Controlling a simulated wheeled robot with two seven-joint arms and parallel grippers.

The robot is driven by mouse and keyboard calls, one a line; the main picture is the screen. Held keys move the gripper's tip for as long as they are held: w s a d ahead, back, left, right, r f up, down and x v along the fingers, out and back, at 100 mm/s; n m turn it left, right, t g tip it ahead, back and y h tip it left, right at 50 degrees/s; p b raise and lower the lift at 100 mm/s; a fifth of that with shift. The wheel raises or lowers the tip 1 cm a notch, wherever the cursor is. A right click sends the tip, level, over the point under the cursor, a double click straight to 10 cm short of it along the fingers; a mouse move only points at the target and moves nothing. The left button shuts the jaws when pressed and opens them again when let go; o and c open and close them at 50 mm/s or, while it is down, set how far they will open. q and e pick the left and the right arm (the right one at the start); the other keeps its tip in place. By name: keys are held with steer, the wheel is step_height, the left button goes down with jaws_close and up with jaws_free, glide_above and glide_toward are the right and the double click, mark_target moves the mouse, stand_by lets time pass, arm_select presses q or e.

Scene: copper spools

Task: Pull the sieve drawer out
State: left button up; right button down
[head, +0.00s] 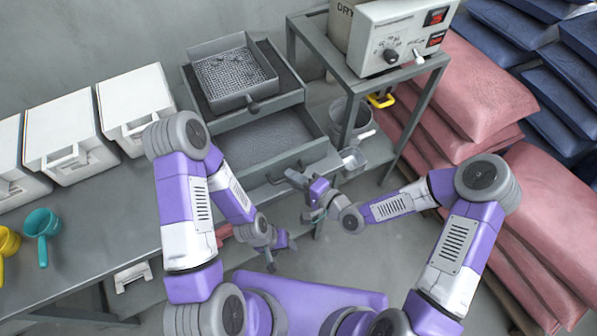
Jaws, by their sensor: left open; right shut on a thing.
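The sieve drawer (265,140) is a grey open-topped drawer below the square mesh sieve (232,78). It stands out from its frame, and its inside shows as a flat grey layer. My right gripper (297,180) is at the drawer's front and shut on its handle; the gripper hides most of the handle. My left gripper (287,245) is open and empty, lower in the head view and apart from the drawer.
White lidded boxes (70,135) and a teal scoop (42,228) are on the bench at left. A metal stand with a control box (392,42) is right of the drawer, with a bucket beneath. Pink sacks (465,85) are stacked at right. Floor in front is clear.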

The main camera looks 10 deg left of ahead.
steer(key=c, duration=1.1)
jaws_free()
steer(key=p+v, duration=0.1)
steer(key=v, duration=0.6)
steer(key=shift+s+d, duration=0.2)
steer(key=shift+d, duration=0.1)
steer(key=s+d+f+n+g+h, duration=0.1)
steer(key=s+d+f+g+h, duration=0.1)
steer(key=f, duration=0.4)
steer(key=s+d+f+n+g+h, duration=0.2)
steer(key=s+d+f+g+h, duration=0.1)
steer(key=s+d+f+h, duration=0.1)
steer(key=s+d+f+n+g+h, duration=0.1)
steer(key=s+d+f+g+h, duration=0.1)
steer(key=s+d+f, duration=0.3)
steer(key=shift+d+f+g+h, duration=0.15)
steer(key=shift+f+h, duration=0.25)
steer(key=shift+f, duration=0.55)
steer(key=shift+d+f+g+h, duration=0.1)
steer(key=shift+f+g+h, duration=0.25)
steer(key=shift+f, duration=0.6)
